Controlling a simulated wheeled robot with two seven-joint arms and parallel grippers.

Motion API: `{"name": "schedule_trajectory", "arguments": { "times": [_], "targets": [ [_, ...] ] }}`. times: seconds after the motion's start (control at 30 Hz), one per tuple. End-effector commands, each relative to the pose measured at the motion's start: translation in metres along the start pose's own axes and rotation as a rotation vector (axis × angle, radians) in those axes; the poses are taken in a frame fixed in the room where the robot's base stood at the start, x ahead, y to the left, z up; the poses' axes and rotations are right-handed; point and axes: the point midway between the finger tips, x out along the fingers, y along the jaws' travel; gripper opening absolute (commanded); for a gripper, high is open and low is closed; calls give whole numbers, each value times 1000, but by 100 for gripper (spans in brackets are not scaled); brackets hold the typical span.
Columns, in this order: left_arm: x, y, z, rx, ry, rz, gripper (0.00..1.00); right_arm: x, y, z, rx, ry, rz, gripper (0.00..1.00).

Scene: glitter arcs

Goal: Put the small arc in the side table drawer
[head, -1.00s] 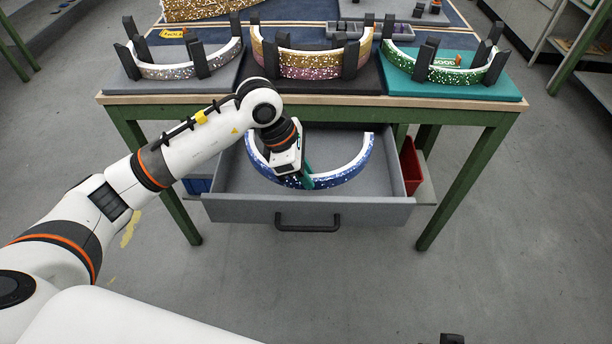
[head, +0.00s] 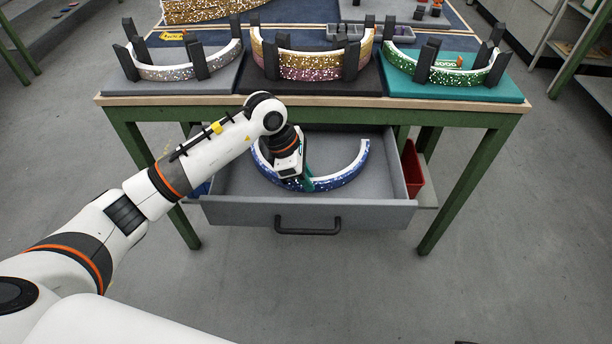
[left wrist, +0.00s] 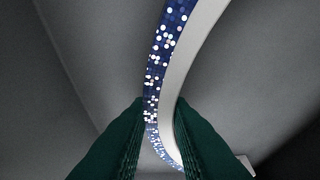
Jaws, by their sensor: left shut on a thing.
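The small arc (head: 345,172) is a blue curved band with white glitter dots and a plain white inner face. It is inside the open grey drawer (head: 250,212) under the table. My left gripper (head: 306,184) reaches down into the drawer and is shut on the arc. In the left wrist view the green fingers (left wrist: 160,130) stand on both sides of the arc (left wrist: 168,60). The arc's left part is partly hidden behind my gripper. I cannot tell whether the arc touches the drawer floor. My right gripper is not in view.
The table top above the drawer carries a silver arc (head: 180,72), a gold and pink arc (head: 300,65) and a green arc (head: 455,75) between dark posts. A red bin (head: 411,170) stands right of the drawer. The floor in front is clear.

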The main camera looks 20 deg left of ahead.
Motion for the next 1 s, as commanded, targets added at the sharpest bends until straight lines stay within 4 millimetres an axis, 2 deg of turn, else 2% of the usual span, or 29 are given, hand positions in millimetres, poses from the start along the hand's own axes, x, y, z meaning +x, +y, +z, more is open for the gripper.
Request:
{"name": "schedule_trajectory", "arguments": {
  "times": [0.03,0.13,0.17,0.4,0.53,0.67,1.0],
  "targets": [
    [1,0,1,0,0,0,22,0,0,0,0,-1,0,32],
    [1,0,0,0,0,0,38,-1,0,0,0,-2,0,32],
    [1,0,0,0,0,0,41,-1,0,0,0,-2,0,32],
    [0,0,0,0,0,0,41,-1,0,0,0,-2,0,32],
    [-7,0,0,0,0,-1,41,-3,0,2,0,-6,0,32],
    [-28,-1,0,1,-1,-4,41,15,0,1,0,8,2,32],
    [-98,-1,0,-1,-1,-3,41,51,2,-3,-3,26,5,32]
  ]
}}
